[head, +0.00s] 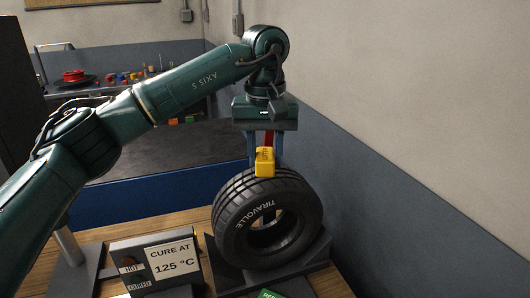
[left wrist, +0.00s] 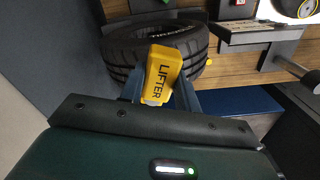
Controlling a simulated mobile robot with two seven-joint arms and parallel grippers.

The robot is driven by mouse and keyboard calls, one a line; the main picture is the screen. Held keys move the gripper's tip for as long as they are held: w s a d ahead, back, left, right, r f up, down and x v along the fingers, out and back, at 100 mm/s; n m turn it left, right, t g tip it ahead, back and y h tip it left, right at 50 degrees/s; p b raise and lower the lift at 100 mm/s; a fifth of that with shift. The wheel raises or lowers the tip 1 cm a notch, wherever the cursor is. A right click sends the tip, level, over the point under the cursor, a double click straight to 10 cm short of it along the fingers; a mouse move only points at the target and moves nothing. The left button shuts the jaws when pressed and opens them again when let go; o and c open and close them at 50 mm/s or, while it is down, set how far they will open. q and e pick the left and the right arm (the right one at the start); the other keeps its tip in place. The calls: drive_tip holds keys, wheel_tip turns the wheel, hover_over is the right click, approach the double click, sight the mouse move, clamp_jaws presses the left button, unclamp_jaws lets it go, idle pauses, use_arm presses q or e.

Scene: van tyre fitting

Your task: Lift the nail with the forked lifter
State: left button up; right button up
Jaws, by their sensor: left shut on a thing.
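My left gripper (head: 264,155) points down, shut on the yellow lifter (head: 265,168), just above the top of the black tyre (head: 237,205). The lifter is a yellow block marked LIFTER in the left wrist view (left wrist: 160,76), between the blue-grey fingers. A red part shows between the fingers above the block. The lifter's fork does not show clearly, and I cannot tell whether it touches the tread. The tyre stands upright in a dark cradle (head: 312,262). I see no nail in either view. My right gripper is out of view.
A panel reading CURE AT 125 °C (head: 173,261), with HOT and CURED labels, stands on the wooden bench (head: 97,233) left of the tyre. A green label shows at the front edge. The wall (head: 400,190) is close on the right. A back bench holds a red item (head: 74,76).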

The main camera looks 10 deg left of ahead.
sight(265, 172)
use_arm(q)
drive_tip(key=shift+f, duration=0.25)
drive_tip(key=shift+s, duration=0.1)
drive_tip(key=shift+s+d+b, duration=0.2)
drive_tip(key=shift+s+b, duration=0.2)
drive_tip(key=shift+s, duration=0.25)
drive_tip(key=shift+s+d+b, duration=0.25)
drive_tip(key=shift+s+b, duration=0.25)
drive_tip(key=shift+s, duration=0.6)
drive_tip(key=shift+s+d+b, duration=0.25)
drive_tip(key=shift+s+b, duration=0.2)
drive_tip(key=shift+s, duration=0.6)
drive_tip(key=shift+r, duration=0.1)
drive_tip(key=shift+r+p, duration=1.1)
drive_tip(key=shift+r, duration=0.8)
